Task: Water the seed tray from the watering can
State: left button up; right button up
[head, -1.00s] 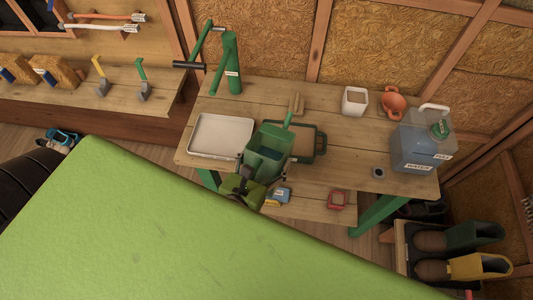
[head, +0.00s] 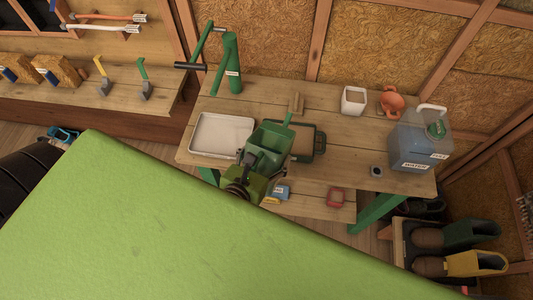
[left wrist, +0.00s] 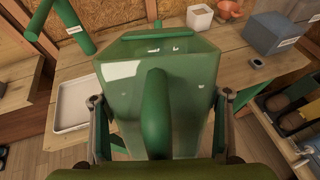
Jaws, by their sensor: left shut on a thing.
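The green watering can (head: 268,143) is in front of the bench, overlapping the left part of the seed tray in the head view. My left gripper (head: 249,182) is shut on it from the near side. In the left wrist view the can (left wrist: 125,85) fills the middle, with its handle toward me and my gripper's fingers (left wrist: 160,110) on both sides. The seed tray (head: 321,147) is dark green with brown soil and lies on the bench. Its left part is hidden behind the can. I cannot tell the can's height above it. My right gripper is not in view.
A white tray (head: 198,144) lies left of the can. A green hand pump (head: 231,65) stands at the back left. A white pot (head: 353,100), an orange pot (head: 391,101) and a blue-grey water container (head: 409,143) stand at the right. A green surface (head: 190,220) covers the foreground.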

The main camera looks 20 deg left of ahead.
pick_arm(q)
jog(key=shift+w+r, duration=0.15)
jog(key=shift+r, duration=0.15)
jog(key=shift+r+g, duration=0.15)
jog(key=shift+g, duration=0.15)
jog(key=shift+w+r+g, duration=0.1)
jog(key=shift+r+g, duration=0.2)
jog(key=shift+w+r+g, duration=0.15)
jog(key=shift+r+g, duration=0.15)
jog(key=shift+w+r+g, duration=0.1)
jog(key=shift+r+g, duration=0.1)
jog(key=shift+g, duration=0.1)
jog(key=shift+w+r+g, duration=0.15)
jog(key=shift+r+g, duration=0.1)
jog(key=shift+g, duration=0.05)
